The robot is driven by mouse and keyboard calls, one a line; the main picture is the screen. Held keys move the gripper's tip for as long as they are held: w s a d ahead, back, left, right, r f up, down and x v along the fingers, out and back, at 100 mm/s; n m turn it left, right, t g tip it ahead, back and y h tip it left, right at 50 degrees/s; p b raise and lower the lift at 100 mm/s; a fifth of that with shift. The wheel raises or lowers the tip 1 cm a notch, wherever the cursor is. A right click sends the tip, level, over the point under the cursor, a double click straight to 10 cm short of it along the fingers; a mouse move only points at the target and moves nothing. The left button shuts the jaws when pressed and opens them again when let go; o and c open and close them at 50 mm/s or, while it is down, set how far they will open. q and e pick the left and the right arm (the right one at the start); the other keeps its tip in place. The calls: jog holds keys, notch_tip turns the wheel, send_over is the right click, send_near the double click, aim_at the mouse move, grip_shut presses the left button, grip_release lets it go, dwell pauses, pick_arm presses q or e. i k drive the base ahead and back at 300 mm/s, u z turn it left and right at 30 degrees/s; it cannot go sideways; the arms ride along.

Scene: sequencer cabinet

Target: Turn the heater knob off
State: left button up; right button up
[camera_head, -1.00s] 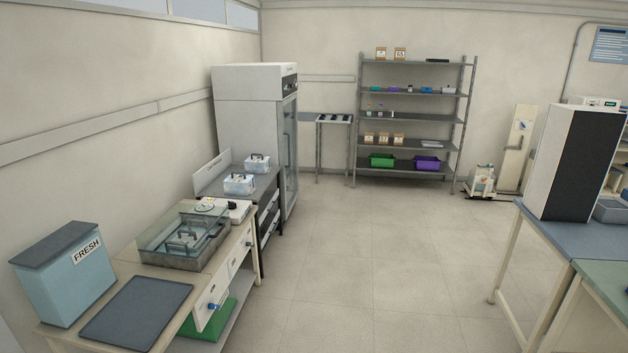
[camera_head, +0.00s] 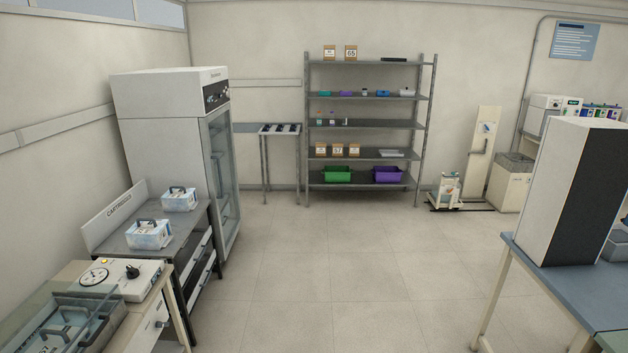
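A black knob (camera_head: 132,271) sits on top of a white heater box (camera_head: 123,284) at the lower left. Left of the knob are a round white dial (camera_head: 94,277) and a small lit orange lamp (camera_head: 103,262). The box stands on the bench's far end, beside a clear-lidded metal bath (camera_head: 62,328). The knob's exact pointer position is too small to tell. Neither of my grippers shows in the head view.
Beyond the heater is a dark table (camera_head: 183,227) with two clear tubs, then a tall cabinet (camera_head: 170,140). A shelf rack (camera_head: 368,122) stands at the back wall. A blue-topped table (camera_head: 560,285) is at right. The middle floor (camera_head: 330,265) is clear.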

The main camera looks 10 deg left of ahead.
aim_at(132, 273)
jog(key=u, duration=0.25)
jog(key=i, duration=1.7)
jog(key=u, duration=1.5)
jog(key=i, duration=1.1)
jog(key=u, duration=0.85)
